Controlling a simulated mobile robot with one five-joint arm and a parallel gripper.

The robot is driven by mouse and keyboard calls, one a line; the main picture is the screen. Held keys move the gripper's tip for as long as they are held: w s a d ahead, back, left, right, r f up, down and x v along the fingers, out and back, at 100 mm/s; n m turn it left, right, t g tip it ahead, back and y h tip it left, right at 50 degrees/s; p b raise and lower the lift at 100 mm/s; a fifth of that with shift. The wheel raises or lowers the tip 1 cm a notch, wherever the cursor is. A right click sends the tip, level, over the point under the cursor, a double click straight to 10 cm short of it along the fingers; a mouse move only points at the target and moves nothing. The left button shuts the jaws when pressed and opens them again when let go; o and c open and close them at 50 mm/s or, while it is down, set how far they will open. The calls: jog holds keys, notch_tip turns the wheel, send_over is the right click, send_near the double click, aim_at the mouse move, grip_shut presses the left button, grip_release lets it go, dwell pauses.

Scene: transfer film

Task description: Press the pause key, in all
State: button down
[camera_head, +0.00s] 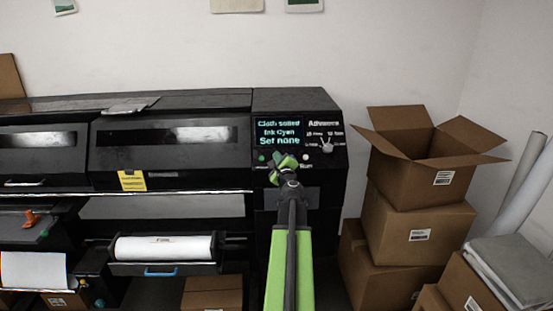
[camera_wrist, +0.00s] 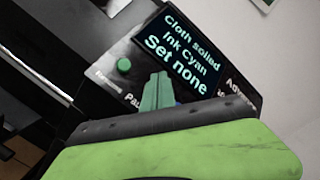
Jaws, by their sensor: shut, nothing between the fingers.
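The control panel (camera_head: 336,160) is on the right end of the black printer. Its screen (camera_head: 279,132) reads "Cloth soiled, Ink Cyan, Set none"; it also shows in the wrist view (camera_wrist: 178,52). My gripper (camera_head: 277,167) is shut and empty in front of the panel, just below the screen. In the wrist view, its closed fingers (camera_wrist: 157,92) cover the spot right of a label starting "Pau". The pause key itself is hidden there, and I cannot tell whether the fingertips touch it. A round green button (camera_wrist: 124,65) is left of the fingers, uncovered.
Right of my gripper are a pale round button (camera_head: 305,156) and a selector knob (camera_head: 326,145) under the word "Advance". A film roll (camera_head: 165,247) sits in the printer's lower front. Stacked cardboard boxes (camera_head: 415,230) stand close on the right.

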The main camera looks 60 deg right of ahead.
jog(key=shift+d+f, duration=0.1)
dwell(0.3)
jog(key=shift+w+d+f+b, duration=0.1)
jog(key=shift+d+f+b, duration=0.15)
jog(key=shift+b, duration=0.1)
jog(key=shift+w+d+f+b, duration=0.15)
jog(key=shift+w+f+b, duration=0.05)
jog(key=shift+f+b, duration=0.1)
dwell(0.7)
jog(key=shift+r, duration=0.1)
jog(key=shift+s+a+r+p, duration=0.35)
jog(key=shift+a+r+p, duration=0.2)
jog(key=shift+p, duration=0.1)
jog(key=shift+d, duration=0.1)
jog(key=s+a+r+p, duration=0.2)
jog(key=a+r+p, duration=0.1)
jog(key=shift+r, duration=0.25)
dwell(0.8)
